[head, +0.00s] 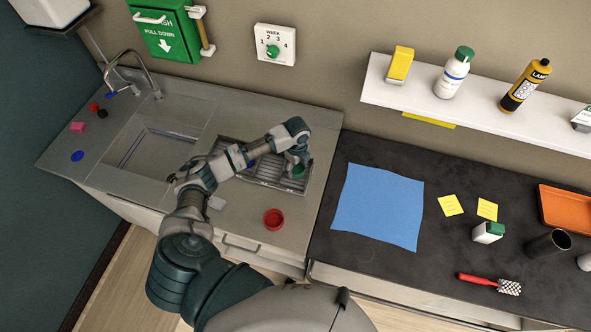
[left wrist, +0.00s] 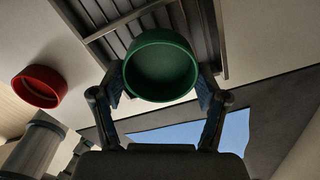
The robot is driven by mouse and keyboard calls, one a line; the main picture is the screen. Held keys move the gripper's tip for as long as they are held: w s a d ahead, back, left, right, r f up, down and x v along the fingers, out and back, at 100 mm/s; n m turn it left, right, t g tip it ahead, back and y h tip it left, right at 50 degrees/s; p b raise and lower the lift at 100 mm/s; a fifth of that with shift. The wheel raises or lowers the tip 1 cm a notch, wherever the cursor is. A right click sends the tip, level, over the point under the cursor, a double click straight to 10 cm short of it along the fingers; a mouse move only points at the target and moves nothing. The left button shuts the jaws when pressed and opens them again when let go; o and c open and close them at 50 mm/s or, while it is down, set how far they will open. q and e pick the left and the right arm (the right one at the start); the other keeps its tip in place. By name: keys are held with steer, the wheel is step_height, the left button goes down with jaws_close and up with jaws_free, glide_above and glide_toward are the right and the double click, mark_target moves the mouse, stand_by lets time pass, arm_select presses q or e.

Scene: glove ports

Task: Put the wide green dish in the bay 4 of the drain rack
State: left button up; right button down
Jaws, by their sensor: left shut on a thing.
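The wide green dish (left wrist: 160,66) is between the two fingers of my left gripper (left wrist: 160,95) in the left wrist view, and the gripper is shut on it. In the head view a small part of the green dish (head: 298,171) shows under my left gripper (head: 297,165). The drain rack (head: 268,172) is a grey slatted tray on the counter right of the sink. Its slats also show behind the dish in the left wrist view (left wrist: 118,18). The dish is over the rack's right end; I cannot tell whether it touches. Bay numbers are not legible. My right gripper is not in view.
A red dish (head: 273,219) stands on the counter in front of the rack. The sink (head: 155,150) with its tap is at the left. A blue cloth (head: 378,205) lies on the dark counter to the right. A white shelf (head: 480,105) with bottles is on the wall.

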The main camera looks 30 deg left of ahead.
mark_target(296, 171)
arm_select(q)
step_height(296, 171, down, 2)
steer(key=shift+s+d+f, duration=0.1)
steer(key=shift+s+f, duration=0.05)
steer(key=shift+f, duration=0.3)
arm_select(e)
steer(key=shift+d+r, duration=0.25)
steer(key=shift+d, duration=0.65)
arm_select(q)
steer(key=o, duration=0.8)
steer(key=shift+o, duration=0.2)
steer(key=shift+a, duration=0.2)
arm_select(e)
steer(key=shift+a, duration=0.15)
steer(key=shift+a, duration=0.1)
